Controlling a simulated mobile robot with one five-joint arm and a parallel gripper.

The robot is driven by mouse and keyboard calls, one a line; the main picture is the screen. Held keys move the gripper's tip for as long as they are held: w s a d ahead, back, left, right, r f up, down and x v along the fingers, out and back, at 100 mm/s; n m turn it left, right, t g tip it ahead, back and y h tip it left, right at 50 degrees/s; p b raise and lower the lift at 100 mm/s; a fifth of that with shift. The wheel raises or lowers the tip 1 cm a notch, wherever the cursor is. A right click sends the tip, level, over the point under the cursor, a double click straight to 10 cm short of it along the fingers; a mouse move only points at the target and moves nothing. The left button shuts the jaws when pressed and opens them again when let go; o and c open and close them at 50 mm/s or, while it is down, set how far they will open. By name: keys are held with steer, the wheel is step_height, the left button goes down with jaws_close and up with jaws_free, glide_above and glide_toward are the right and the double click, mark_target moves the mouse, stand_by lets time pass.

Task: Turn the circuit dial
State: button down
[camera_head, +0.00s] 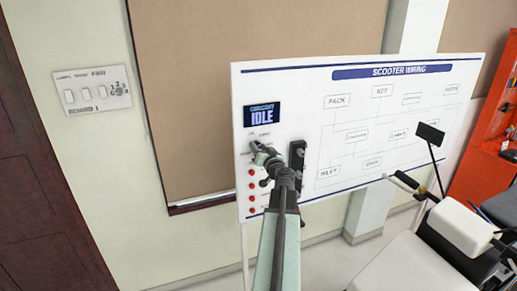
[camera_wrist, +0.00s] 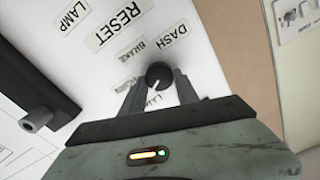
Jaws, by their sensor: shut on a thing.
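The circuit dial (camera_wrist: 159,74) is a round black knob with a small white mark, on the white scooter wiring board (camera_head: 330,215). Labels such as DASH and BRAKE surround it in the wrist view. My gripper (camera_wrist: 157,84) is shut on the dial, with one finger on each side of it. In the head view my gripper (camera_head: 257,148) reaches the board's left part and hides most of the dial. A small dark screen (camera_head: 262,115) above it reads CIRCUIT IDLE.
Several red buttons (camera_head: 252,185) run down the board's left side. A black part (camera_head: 298,156) stands out just right of my gripper. A scooter (camera_head: 465,230) stands at the lower right. A switch panel (camera_head: 92,90) is on the wall at left.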

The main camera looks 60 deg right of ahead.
steer(key=m, duration=0.4)
steer(key=shift+d+f+m, duration=0.1)
steer(key=shift+m, duration=1.7)
steer(key=c, duration=0.9)
jaws_free()
steer(key=shift+s, duration=0.1)
steer(key=v, duration=0.7)
steer(key=shift+s+a, duration=0.25)
